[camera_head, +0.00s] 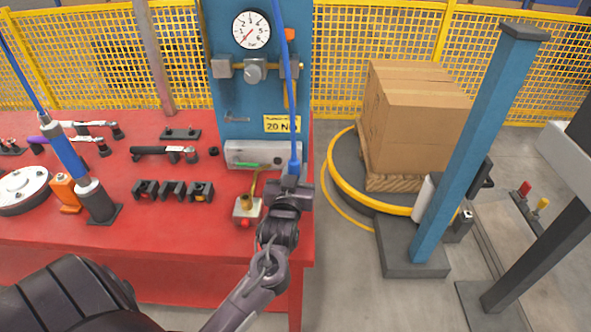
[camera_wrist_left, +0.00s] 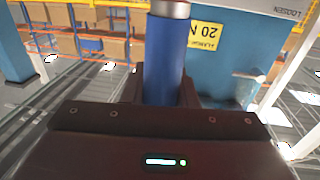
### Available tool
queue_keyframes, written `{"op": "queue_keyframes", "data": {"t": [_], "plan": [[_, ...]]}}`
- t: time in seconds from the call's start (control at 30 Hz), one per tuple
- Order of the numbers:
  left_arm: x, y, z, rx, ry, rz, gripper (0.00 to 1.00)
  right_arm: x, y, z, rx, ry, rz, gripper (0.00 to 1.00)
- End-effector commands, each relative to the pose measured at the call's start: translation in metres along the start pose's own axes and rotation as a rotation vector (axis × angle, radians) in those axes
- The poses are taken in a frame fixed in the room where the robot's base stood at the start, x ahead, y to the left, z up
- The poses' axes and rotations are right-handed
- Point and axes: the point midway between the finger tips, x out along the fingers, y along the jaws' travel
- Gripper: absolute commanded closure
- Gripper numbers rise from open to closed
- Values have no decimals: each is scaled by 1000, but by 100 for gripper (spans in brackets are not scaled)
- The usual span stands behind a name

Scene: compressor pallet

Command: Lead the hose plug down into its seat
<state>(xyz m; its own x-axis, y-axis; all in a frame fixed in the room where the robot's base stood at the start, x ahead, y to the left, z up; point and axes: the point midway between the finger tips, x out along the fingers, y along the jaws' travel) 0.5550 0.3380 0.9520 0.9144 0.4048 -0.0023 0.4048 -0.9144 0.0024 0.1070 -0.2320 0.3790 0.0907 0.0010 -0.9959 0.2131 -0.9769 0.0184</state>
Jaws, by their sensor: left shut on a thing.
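My left gripper (camera_head: 291,186) is shut on the blue hose plug (camera_head: 295,167), which stands roughly upright in the fingers. A blue hose runs up from it. In the left wrist view the plug (camera_wrist_left: 165,62) is a blue cylinder with a metal collar at the top of the picture, between the dark fingers. The plug's lower end is hidden by the gripper. My right gripper is not in view.
A blue panel (camera_head: 229,100) with a pressure gauge (camera_head: 252,30) rises behind the plug. A carton (camera_head: 412,115) on a pallet is at the right.

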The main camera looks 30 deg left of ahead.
Motion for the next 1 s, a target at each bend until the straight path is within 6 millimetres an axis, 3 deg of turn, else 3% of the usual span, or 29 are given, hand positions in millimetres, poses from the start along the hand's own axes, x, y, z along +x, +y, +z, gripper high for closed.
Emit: {"op": "queue_keyframes", "data": {"t": [1.0], "plan": [[0, 0, 9, 0, 0, 0, 100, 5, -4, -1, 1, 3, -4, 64]]}}
